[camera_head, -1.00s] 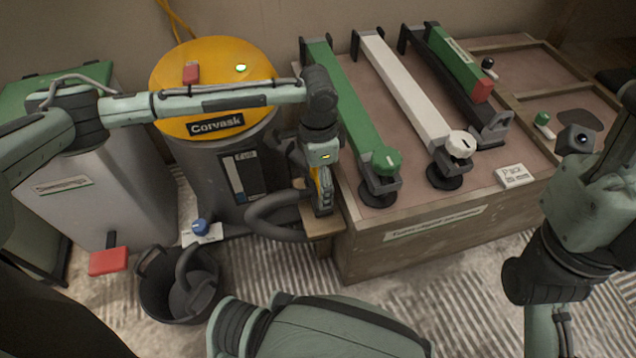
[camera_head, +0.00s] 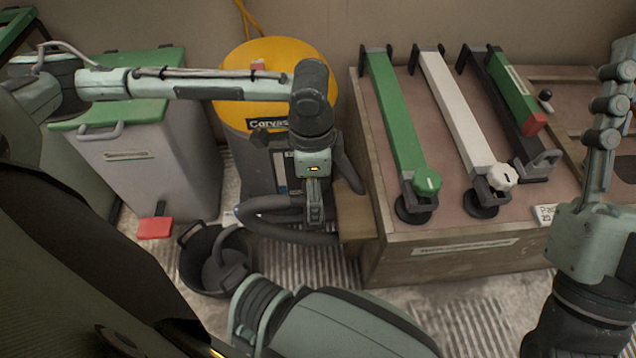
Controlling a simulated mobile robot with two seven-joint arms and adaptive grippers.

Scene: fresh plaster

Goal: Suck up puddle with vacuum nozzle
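The vacuum is a dark drum with a yellow lid (camera_head: 275,60) marked Corvask, standing left of the bench. Its thick black hose (camera_head: 265,222) loops in front of the drum and passes by my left gripper. My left gripper (camera_head: 315,218) points down beside a wooden block on the bench's corner. Its fingers overlap the hose, and I cannot tell whether they grip anything. No nozzle can be made out. My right gripper (camera_head: 612,80) points upward at the right edge, seen side-on, with its opening unclear. No puddle is clearly visible on the floor.
The bench (camera_head: 470,262) holds green, white and black bars with knobs. The wooden block (camera_head: 357,215) juts from its left corner. A black bucket (camera_head: 205,280), a red pedal (camera_head: 155,228) and a grey bin with a green lid (camera_head: 140,150) stand left. Ribbed floor shows in front.

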